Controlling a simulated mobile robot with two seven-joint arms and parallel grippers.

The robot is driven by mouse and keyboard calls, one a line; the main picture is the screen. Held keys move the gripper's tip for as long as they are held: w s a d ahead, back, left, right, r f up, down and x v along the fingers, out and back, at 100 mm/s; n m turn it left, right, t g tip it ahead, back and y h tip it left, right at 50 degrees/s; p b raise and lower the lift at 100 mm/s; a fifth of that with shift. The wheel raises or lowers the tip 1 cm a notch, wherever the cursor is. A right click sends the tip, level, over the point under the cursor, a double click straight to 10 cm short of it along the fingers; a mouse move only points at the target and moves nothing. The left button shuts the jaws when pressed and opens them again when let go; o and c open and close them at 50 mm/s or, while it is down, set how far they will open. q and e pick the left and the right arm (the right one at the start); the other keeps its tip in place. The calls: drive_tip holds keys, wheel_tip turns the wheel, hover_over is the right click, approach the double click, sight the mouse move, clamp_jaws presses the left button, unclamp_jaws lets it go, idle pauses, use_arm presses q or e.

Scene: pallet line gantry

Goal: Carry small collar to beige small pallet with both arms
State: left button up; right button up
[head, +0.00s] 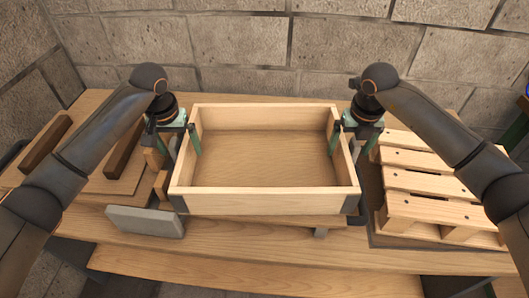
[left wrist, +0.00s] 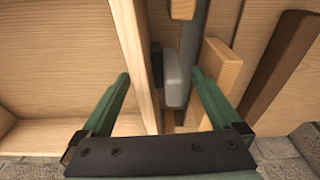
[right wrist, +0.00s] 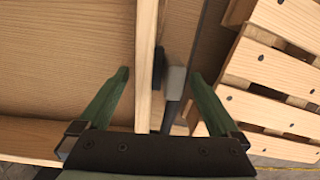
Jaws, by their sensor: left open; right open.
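The small collar (head: 265,202) is a pale wooden rectangular frame in the middle of the head view, with dark corner fittings. My left gripper (head: 183,143) is open at its left wall, one finger inside and one outside. That wall (left wrist: 138,60) runs between the fingers in the left wrist view, with gaps showing. My right gripper (head: 353,143) is open around the right wall in the same way; this wall (right wrist: 147,60) shows between the fingers in the right wrist view. The beige small pallet (head: 430,207), slatted and empty, lies to the right of the collar.
A grey block (head: 145,221) is at the collar's front left. Dark brown bars (head: 125,150) on a board (head: 85,184) lie further left. A stone wall (head: 245,40) stands behind the wooden bench (head: 300,262). The bench front is mostly clear.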

use_arm(q)
drive_tip(key=shift+w+f, duration=0.15)
drive_tip(key=shift+f, duration=0.85)
drive_tip(key=shift+w+f, duration=0.15)
drive_tip(key=shift+f, duration=0.85)
use_arm(e)
drive_tip(key=shift+w+f, duration=0.15)
drive_tip(key=shift+f, duration=0.85)
drive_tip(key=shift+w+f, duration=0.15)
drive_tip(key=shift+f, duration=0.85)
use_arm(q)
clamp_jaws()
use_arm(e)
clamp_jaws()
use_arm(q)
drive_tip(key=shift+r, duration=0.1)
use_arm(e)
drive_tip(key=shift+r, duration=0.15)
